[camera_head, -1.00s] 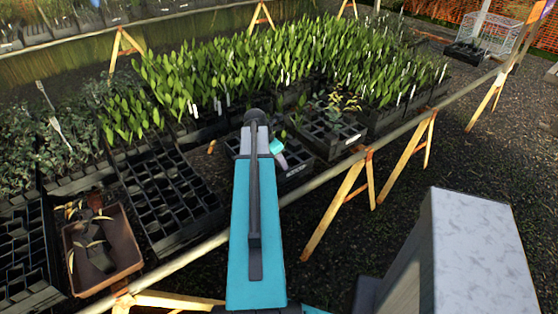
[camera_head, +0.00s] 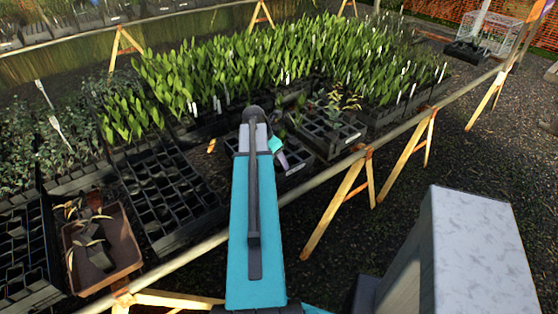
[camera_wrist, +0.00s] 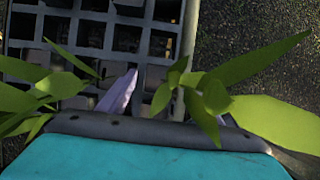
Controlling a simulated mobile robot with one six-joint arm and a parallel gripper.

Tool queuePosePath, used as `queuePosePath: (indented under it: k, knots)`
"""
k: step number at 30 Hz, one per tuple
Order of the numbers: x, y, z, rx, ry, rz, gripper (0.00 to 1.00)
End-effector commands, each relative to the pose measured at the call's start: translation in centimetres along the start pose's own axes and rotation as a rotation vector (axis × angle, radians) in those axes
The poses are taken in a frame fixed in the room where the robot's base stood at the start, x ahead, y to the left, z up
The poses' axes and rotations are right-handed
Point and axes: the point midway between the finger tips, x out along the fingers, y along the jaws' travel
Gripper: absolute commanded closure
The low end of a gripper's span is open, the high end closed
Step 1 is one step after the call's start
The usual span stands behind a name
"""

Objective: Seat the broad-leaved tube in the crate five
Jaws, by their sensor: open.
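My gripper (camera_wrist: 172,106) is open. Its two pale lilac fingers stand apart in the wrist view, with the right one mostly behind leaves. Broad green leaves (camera_wrist: 212,96) spread around the right finger, and more broad leaves (camera_wrist: 55,84) lie by the left one. The tube below these leaves is hidden, so I cannot tell how it stands. A black celled crate (camera_wrist: 120,52) lies beyond the fingers, with several open cells. In the head view my arm hides most of the gripper, over a black crate with a white label (camera_head: 297,169); its number is unreadable.
A crate with sparse plants (camera_head: 325,138) stands to the right. A long crate of empty cells (camera_head: 172,205) is on the left, near a brown tray (camera_head: 120,268) holding several dark tubes. Dense leafy plants (camera_head: 230,70) fill the back. A rail (camera_head: 325,178) runs along the bench front.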

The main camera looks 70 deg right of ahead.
Motion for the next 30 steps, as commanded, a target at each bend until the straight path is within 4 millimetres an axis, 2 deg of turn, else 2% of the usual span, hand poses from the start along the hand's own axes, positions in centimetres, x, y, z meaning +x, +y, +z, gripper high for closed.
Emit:
queuePosePath:
  k: [30]
  knots:
    - [-11.3, -0.1, 0.1, 0.001, -0.003, 0.002, 0.40]
